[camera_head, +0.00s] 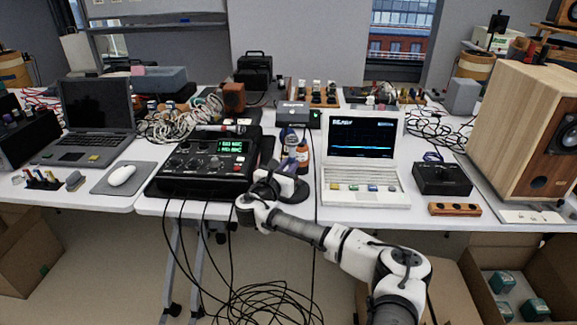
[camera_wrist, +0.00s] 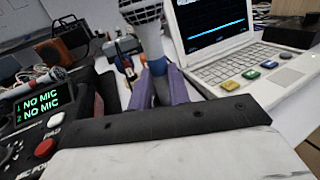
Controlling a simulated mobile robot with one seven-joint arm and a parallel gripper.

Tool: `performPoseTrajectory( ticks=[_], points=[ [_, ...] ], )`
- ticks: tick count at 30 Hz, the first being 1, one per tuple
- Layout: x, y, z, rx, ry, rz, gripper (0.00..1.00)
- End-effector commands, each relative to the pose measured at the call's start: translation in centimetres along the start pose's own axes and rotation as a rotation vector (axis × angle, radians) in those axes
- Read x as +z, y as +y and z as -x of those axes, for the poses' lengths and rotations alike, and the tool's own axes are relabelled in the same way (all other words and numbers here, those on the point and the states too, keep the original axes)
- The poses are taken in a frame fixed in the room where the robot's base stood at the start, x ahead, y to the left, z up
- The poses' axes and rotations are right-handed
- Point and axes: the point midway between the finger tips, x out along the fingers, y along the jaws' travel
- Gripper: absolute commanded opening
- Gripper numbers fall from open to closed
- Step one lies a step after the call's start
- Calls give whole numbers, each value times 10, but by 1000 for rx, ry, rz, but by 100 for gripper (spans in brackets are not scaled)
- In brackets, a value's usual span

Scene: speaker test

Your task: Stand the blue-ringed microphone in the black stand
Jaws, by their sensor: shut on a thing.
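My gripper (camera_wrist: 158,78) is shut on the blue-ringed microphone (camera_wrist: 150,38), its purple fingers on either side of the handle. The microphone is upright or nearly so, its silver mesh head at the top edge of the wrist view. Its lower end is hidden behind my gripper. In the head view my gripper (camera_head: 290,143) is between the mixer and the white laptop, and the microphone is hard to make out there. A round black base (camera_head: 296,192), which looks like the black stand, is on the table below my gripper, partly covered by my arm. I cannot tell whether the microphone touches it.
The black mixer (camera_head: 205,163) is close on the left, its display reading NO MIC in the wrist view. The white laptop (camera_head: 362,185) is close on the right. Black cables (camera_head: 265,300) hang below the table edge.

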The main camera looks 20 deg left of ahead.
Motion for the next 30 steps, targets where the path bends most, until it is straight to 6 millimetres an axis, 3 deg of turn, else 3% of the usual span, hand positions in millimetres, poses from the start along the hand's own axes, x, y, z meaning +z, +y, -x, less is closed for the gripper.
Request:
performPoseTrajectory(
  ticks=[8,9,15,25,30],
  points=[
    [-1,0,0,0,-1,0,0],
    [-1,0,0,0,-1,0,20],
    [-1,0,0,0,-1,0,44],
    [-2,1,4,2,1,0,44],
    [-4,1,29,4,2,-3,44]
  ],
)
